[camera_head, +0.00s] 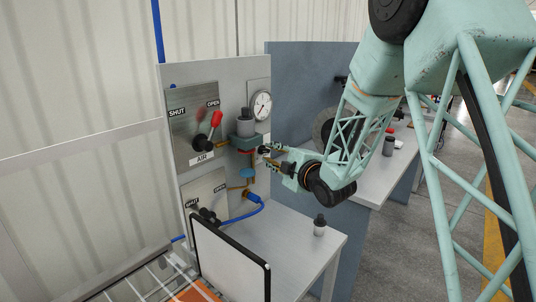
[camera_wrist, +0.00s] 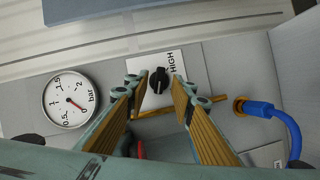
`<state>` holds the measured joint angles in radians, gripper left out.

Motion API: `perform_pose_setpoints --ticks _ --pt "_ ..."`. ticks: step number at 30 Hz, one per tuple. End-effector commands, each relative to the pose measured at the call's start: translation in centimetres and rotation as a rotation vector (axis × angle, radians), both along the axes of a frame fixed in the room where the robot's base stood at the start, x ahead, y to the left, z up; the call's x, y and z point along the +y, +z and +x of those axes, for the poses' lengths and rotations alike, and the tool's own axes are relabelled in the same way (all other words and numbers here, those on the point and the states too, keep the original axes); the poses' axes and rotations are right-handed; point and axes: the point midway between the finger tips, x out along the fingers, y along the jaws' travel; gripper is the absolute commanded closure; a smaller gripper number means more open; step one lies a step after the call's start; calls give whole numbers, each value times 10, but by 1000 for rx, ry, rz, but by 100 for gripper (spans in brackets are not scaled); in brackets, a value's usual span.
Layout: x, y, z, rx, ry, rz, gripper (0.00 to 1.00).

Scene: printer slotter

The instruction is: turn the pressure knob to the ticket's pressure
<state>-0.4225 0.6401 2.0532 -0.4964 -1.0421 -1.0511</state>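The pressure knob (camera_wrist: 159,80) is a small black knob on a white plate marked HIGH. In the wrist view it lies between and beyond the tips of my gripper (camera_wrist: 162,91), whose two fingers are spread with a gap on each side of it. In the head view my gripper (camera_head: 270,158) points at the panel, just right of the brass pipework; the knob is hard to make out there. The pressure gauge (camera_wrist: 71,101) is a round white dial marked in bar; its red needle points near 0. It also shows in the head view (camera_head: 261,106). I cannot make out a ticket.
The red-handled AIR lever (camera_head: 212,130) stands left on the panel, with a lower valve (camera_head: 207,215) beneath. A blue hose (camera_head: 245,212) hangs below the pipework. A small dark-capped bottle (camera_head: 320,225) stands on the grey bench (camera_head: 290,245). A blue-grey partition (camera_head: 295,80) rises behind.

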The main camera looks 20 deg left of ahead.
Motion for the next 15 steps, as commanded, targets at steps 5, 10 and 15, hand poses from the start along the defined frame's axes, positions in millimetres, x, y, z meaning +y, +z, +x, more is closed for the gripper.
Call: perform_pose_setpoints --ticks 5,10,15 --pt "11 -3 11 0 -1 0 77" --pt "16 -3 15 1 -1 0 77" --pt "17 -3 16 1 -1 0 77"
